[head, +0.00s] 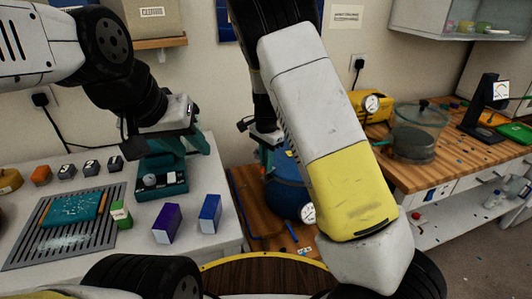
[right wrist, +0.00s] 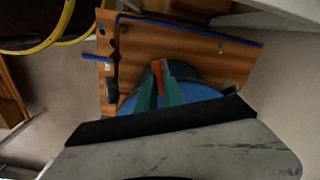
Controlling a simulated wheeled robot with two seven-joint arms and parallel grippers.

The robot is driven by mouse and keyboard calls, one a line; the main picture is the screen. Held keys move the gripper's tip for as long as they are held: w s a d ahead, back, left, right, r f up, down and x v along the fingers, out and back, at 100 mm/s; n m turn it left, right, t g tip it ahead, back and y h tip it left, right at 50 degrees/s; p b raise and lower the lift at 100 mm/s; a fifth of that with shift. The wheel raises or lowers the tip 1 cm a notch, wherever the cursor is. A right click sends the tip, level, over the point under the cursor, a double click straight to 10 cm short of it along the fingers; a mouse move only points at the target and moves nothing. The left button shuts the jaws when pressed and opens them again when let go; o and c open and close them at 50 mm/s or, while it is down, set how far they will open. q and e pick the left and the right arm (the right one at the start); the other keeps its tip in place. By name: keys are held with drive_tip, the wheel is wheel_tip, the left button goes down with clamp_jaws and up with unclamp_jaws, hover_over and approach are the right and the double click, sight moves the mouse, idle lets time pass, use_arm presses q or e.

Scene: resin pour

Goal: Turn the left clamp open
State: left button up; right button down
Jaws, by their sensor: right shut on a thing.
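A blue pressure pot (head: 285,190) with a round dial gauge (head: 308,213) stands on the wooden stand, partly hidden behind my right arm. It also shows in the right wrist view (right wrist: 200,93). My right gripper (right wrist: 158,82) is over the pot, its teal fingers shut on an orange-red clamp handle (right wrist: 160,68). In the head view my right gripper (head: 270,148) is mostly covered by my arm. The other clamps cannot be made out. My left gripper (head: 168,148) is above the left bench, by a dark teal device with a knob (head: 162,186); its fingertips are unclear.
The left bench (head: 215,250) holds purple (head: 167,223) and blue (head: 210,213) boxes, a green-white bottle (head: 121,214) and a slatted rack (head: 35,248). A blue hose (right wrist: 190,27) edges the stand. A glass vessel (head: 422,118) and yellow gauge unit (head: 372,105) stand on the right bench.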

drive_tip(key=n, duration=0.8)
drive_tip(key=shift+n, duration=0.4)
drive_tip(key=n, duration=0.8)
drive_tip(key=shift+a+n, duration=0.1)
drive_tip(key=shift+n, duration=0.5)
drive_tip(key=c, duration=1.5)
unclamp_jaws()
drive_tip(key=shift+r, duration=0.1)
